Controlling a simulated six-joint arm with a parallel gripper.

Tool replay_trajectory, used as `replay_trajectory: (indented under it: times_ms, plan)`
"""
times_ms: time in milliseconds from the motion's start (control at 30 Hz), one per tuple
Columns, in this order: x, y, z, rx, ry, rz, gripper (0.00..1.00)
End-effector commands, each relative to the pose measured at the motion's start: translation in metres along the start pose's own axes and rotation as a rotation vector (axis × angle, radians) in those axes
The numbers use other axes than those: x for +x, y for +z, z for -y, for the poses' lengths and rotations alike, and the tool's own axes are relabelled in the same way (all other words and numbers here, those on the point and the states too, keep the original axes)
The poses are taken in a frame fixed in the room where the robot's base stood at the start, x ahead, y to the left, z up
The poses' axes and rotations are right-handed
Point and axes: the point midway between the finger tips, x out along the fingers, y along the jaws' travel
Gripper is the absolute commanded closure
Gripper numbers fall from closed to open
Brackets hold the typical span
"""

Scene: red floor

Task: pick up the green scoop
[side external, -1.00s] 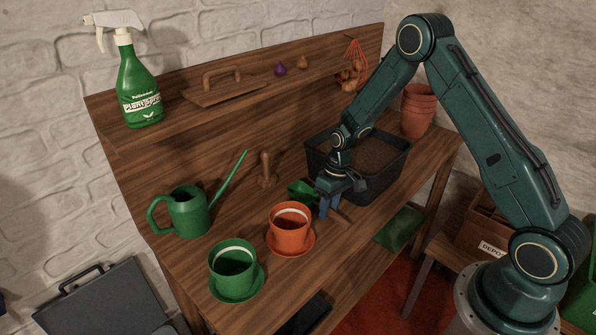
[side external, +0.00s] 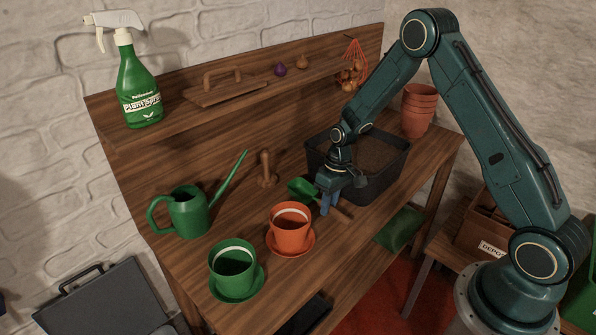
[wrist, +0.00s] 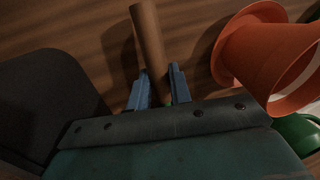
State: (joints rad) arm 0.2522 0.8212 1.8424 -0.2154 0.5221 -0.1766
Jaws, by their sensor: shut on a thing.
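The green scoop (side external: 301,188) is at the middle of the wooden bench in the side view, between the orange pot and the dark tub. Its brown wooden handle shows in the wrist view (wrist: 147,35) and runs between my two blue fingers. My gripper (side external: 329,204) is shut on this handle, and it also shows in the wrist view (wrist: 159,88). The scoop appears slightly above the bench top, though the gap is hard to judge.
An orange pot on a saucer (side external: 291,232) stands close to the left of my gripper. A dark soil tub (side external: 375,188) is just behind it. A green pot (side external: 233,263), watering can (side external: 188,213) and wooden dibber (side external: 265,168) stand farther left.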

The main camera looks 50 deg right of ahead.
Motion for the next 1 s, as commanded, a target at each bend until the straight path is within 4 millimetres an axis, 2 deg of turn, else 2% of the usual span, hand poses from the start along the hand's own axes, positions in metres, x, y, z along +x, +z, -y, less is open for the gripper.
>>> replay_trajectory:
  times_ms: [267, 800, 1000]
  plan:
    - [-0.038, -0.001, 0.007, 0.000, 0.001, -0.005, 1.00]
    - [-0.148, -0.001, 0.029, -0.001, 0.000, -0.005, 1.00]
    - [-0.173, -0.001, 0.034, 0.000, 0.000, -0.003, 1.00]
